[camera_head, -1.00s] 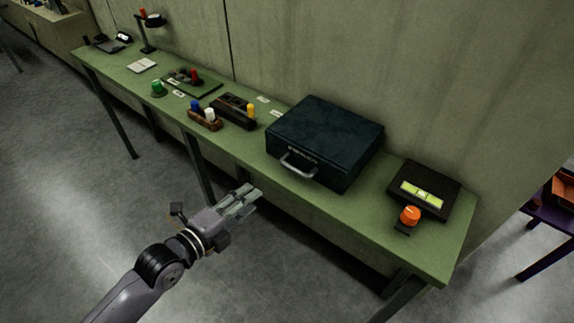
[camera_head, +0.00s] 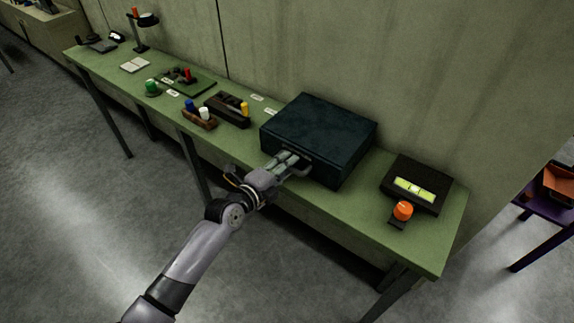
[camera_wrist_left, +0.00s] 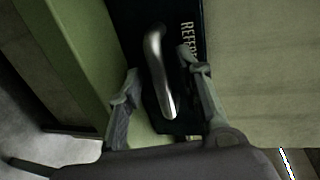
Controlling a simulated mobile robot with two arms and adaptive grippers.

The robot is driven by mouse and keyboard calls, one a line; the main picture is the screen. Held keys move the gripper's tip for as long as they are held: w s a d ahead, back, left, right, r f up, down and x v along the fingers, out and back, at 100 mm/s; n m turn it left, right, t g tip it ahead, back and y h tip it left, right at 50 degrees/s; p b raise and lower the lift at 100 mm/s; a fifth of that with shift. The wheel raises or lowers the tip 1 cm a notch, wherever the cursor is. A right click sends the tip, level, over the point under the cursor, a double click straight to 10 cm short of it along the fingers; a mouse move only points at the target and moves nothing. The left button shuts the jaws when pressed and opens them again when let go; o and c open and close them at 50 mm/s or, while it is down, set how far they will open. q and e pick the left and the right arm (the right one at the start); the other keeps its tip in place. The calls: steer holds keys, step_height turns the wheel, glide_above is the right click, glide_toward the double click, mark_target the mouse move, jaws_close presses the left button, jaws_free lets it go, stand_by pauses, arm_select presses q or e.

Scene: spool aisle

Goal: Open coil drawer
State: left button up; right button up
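The coil drawer is a dark blue-green box (camera_head: 318,130) standing on the green bench, its front facing me. Its silver bar handle (camera_wrist_left: 158,75) shows in the left wrist view; in the head view my gripper mostly covers it. My left gripper (camera_head: 293,162) is at the front of the box. In the left wrist view its two fingers (camera_wrist_left: 160,68) are apart, one on each side of the handle, with gaps visible, so it is open around the handle. Part of a white label, "REFE...", shows on the box front (camera_wrist_left: 188,18). My right gripper is not in view.
On the green bench (camera_head: 350,218), a black device (camera_head: 428,171) with a yellow-green level and an orange knob (camera_head: 402,210) stand right of the box. A dark holder (camera_head: 226,108) and colored pegs stand left. A wall rises behind.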

arm_select(q)
steer(key=shift+w+d, duration=0.2)
steer(key=shift+w, duration=0.05)
steer(key=shift+c, duration=0.2)
jaws_close()
steer(key=shift+f, duration=0.1)
stand_by(0.5)
